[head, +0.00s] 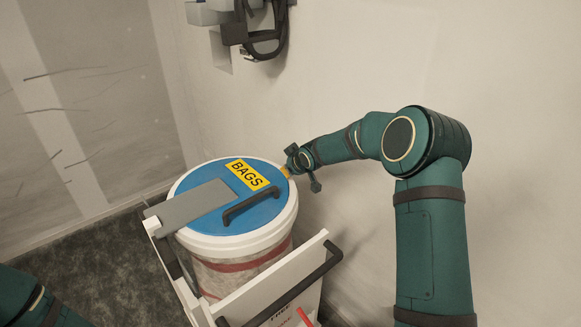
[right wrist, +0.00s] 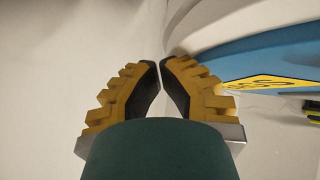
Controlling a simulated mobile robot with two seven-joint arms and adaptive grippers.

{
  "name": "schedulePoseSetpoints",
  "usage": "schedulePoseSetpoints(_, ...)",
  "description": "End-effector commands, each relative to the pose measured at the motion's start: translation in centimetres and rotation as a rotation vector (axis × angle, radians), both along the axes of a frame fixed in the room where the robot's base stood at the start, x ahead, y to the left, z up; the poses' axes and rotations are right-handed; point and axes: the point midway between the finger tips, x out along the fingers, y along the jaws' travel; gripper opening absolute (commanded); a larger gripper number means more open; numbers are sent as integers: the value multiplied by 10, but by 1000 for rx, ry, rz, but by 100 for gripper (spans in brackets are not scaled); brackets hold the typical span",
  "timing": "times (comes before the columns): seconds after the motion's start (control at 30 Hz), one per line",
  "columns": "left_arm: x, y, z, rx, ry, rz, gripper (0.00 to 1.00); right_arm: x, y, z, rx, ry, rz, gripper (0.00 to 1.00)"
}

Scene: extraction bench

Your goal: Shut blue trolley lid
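The blue lid (head: 232,212) lies flat on top of the round white-rimmed bin of the trolley (head: 261,236). It has a dark handle (head: 251,203), a yellow BAGS label (head: 247,174) and a grey plate (head: 191,205) across its left part. My right gripper (head: 287,171) is at the back right edge of the lid. In the right wrist view my right gripper (right wrist: 161,62) has its fingertips nearly together, with nothing visible between them; the blue lid (right wrist: 266,62) and white rim are beside it. My left gripper is out of view; only part of my left arm shows.
The trolley's white front panel (head: 270,277) has a dark push bar (head: 284,295). A wall stands close behind the trolley, with a dark strapped item (head: 262,32) hanging on it. Dark carpet (head: 100,250) is open on the left.

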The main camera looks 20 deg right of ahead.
Motion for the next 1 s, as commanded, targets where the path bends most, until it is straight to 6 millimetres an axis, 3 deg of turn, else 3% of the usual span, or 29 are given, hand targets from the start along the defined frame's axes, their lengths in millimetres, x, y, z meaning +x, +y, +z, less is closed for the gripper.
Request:
schedulePoseSetpoints(0.17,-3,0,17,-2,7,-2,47,1,7,38,-2,-7,1,0)
schedulePoseSetpoints(0.5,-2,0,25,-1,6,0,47,-46,-9,90,-1,-14,0,0)
schedulePoseSetpoints(0.7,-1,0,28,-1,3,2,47,-61,-13,106,0,-15,1,0)
schedulePoseSetpoints(1.0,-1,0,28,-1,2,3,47,-65,-14,109,1,-15,2,0)
